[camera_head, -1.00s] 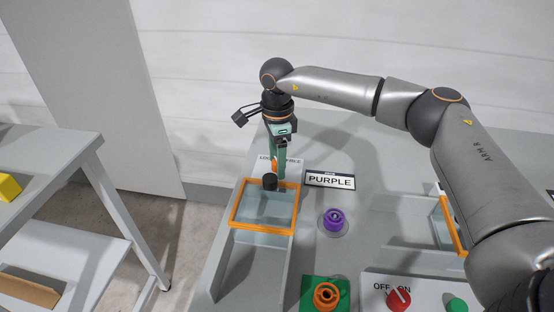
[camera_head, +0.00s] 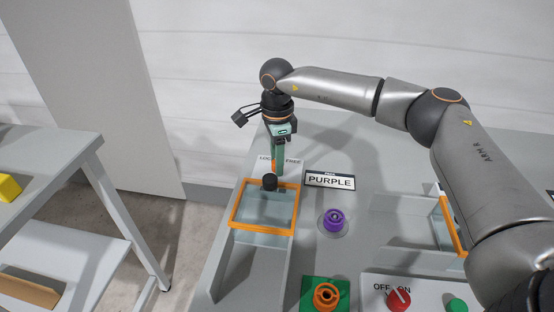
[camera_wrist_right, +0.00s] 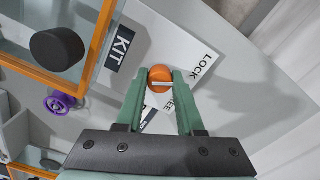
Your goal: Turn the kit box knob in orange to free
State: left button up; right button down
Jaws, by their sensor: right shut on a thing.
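The orange knob (camera_wrist_right: 160,74) sits on a white label plate between my right gripper's fingertips (camera_wrist_right: 160,80). The fingers are shut on it, one on each side. A pale bar crosses the knob. The word LOCK (camera_wrist_right: 201,68) shows in the wrist view, and FREE is partly covered by a finger. In the head view, my right gripper (camera_head: 278,170) points down behind the kit box (camera_head: 236,218), with LOCK to its left and FREE to its right; it hides the knob there. The box has an orange-framed clear lid with a black round handle (camera_head: 270,182). My left gripper is out of view.
A PURPLE sign (camera_head: 330,180) and a purple knob-like part (camera_head: 334,220) stand right of the box. An orange ring part (camera_head: 326,295) sits on a green pad. A red switch (camera_head: 398,300) and green button (camera_head: 457,305) are at the front right.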

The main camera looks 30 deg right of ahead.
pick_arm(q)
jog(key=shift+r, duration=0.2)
pick_arm(e)
jog(key=shift+m, duration=0.3)
jog(key=m+p, duration=0.2)
jog(key=m, duration=0.1)
jog(key=shift+r+m, duration=0.1)
jog(key=shift+m, duration=0.2)
jog(key=shift+m+p, duration=0.65)
jog(key=shift+m, duration=0.75)
jog(key=shift+m+p, duration=0.55)
jog(key=shift+m, duration=0.25)
jog(key=shift+m+p, duration=0.4)
jog(key=shift+m, duration=1.2)
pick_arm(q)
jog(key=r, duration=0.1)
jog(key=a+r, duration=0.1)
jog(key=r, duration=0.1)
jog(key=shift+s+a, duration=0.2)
